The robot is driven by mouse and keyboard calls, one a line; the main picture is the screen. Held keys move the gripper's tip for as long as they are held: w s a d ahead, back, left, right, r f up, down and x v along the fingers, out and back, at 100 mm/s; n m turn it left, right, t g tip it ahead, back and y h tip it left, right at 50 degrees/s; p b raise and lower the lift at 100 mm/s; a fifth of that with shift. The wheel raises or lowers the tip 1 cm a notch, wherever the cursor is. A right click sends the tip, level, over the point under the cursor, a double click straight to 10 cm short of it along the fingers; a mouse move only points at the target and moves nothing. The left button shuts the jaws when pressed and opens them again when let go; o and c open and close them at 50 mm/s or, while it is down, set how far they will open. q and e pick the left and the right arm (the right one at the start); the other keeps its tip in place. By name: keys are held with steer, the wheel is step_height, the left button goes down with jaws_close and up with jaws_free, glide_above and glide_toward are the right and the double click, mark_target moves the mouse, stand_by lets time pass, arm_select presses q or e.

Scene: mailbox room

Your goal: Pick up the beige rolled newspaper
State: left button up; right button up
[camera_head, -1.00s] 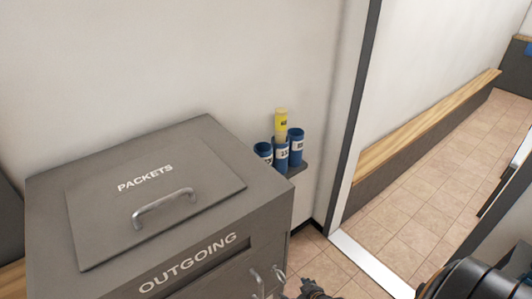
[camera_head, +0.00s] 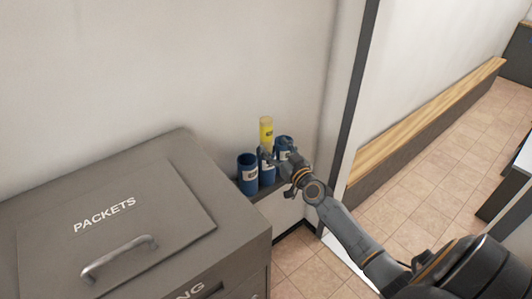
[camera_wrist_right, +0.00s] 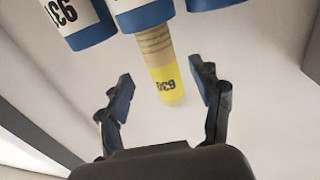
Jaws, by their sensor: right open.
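The beige rolled newspaper (camera_wrist_right: 153,42) has a yellow band with dark print and stands upright in the middle blue tube (camera_wrist_right: 142,14). In the head view its yellow part (camera_head: 266,131) rises above the tubes. My right gripper (camera_head: 276,158) is in front of the tubes on their right side, close to the newspaper. In the right wrist view my right gripper (camera_wrist_right: 167,88) is open, with the newspaper's yellow end between and beyond its fingers. It does not visibly grip anything. My left gripper is not in view.
Blue tubes stand on either side, left (camera_head: 247,174) and right (camera_head: 285,146), on a small dark shelf by the wall. The grey packets box (camera_head: 195,165) is at the lower left. A dark door frame (camera_head: 352,100) and a wooden bench (camera_head: 430,118) are to the right.

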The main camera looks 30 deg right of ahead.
mark_target(269, 142)
steer(key=shift+w, duration=0.4)
steer(key=w, duration=0.1)
steer(key=w+b, duration=0.1)
steer(key=w, duration=0.1)
steer(key=w+b, duration=0.1)
steer(key=w, duration=0.1)
steer(key=shift+d+f, duration=0.15)
steer(key=shift+f, duration=0.15)
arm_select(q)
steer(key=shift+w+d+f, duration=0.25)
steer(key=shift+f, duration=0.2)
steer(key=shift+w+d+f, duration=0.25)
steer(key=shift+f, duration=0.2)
arm_select(e)
steer(key=shift+r, duration=0.1)
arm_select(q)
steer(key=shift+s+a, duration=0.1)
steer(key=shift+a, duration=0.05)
arm_select(e)
jaws_close()
